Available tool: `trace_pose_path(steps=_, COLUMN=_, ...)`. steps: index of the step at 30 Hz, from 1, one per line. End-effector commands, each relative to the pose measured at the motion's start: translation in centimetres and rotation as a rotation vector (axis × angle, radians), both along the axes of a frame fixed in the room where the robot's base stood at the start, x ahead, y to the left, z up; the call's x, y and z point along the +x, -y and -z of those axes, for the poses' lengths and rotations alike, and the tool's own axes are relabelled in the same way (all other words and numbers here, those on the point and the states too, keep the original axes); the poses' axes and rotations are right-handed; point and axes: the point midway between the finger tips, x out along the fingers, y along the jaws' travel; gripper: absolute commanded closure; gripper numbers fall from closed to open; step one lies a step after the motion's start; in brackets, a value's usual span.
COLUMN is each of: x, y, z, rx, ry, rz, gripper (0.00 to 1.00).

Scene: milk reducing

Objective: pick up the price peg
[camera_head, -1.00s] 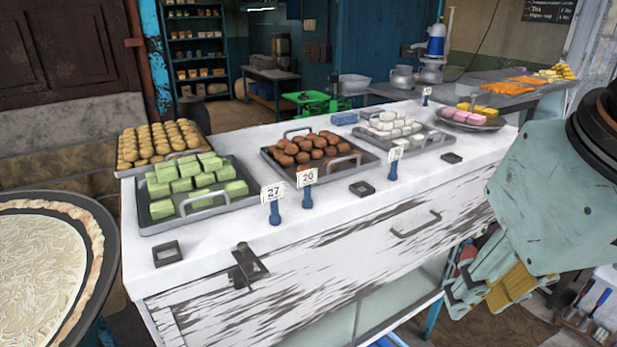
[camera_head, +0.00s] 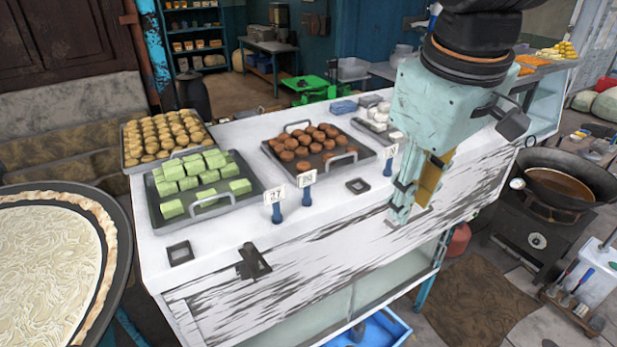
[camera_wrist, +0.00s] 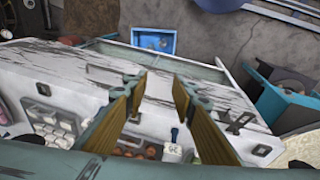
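The price pegs are blue pegs with white number cards along the counter front. The left peg (camera_head: 276,207) and the middle peg (camera_head: 307,187) stand close together, upright, before the trays of green and brown sweets. A third peg (camera_head: 389,160) stands to their right, beside my gripper in the picture. My gripper (camera_head: 406,208) points down near the counter's front edge, right of the pegs. In the wrist view my gripper (camera_wrist: 153,88) is open and empty. A peg (camera_wrist: 174,138) shows between and beyond its fingers, with its card turned upside down.
The white counter (camera_head: 215,255) carries a tray of green sweets (camera_head: 240,203), a tray of brown sweets (camera_head: 350,168) and a tray of round yellow sweets (camera_head: 128,145). Small dark square frames (camera_head: 357,186) lie between. A dark latch (camera_head: 253,262) is on the front edge.

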Motion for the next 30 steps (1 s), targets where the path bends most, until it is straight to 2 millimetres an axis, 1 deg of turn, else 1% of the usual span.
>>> trace_pose_path(steps=1, x=0.7, y=-0.4, z=-0.5, rx=-0.008, ry=-0.008, rz=-0.027, gripper=0.76)
trace_pose_path(steps=12, x=5.7, y=-3.3, z=-1.4, rx=-0.062, ry=-0.045, rz=-0.224, gripper=0.76)
trace_pose_path(steps=23, x=10.2, y=-6.6, z=-1.4, rx=-0.113, ry=-0.082, rz=-0.417, gripper=0.76)
trace_pose_path(steps=30, x=12.7, y=-9.2, z=-1.1, rx=-0.153, ry=-0.109, rz=-0.565, gripper=0.76)
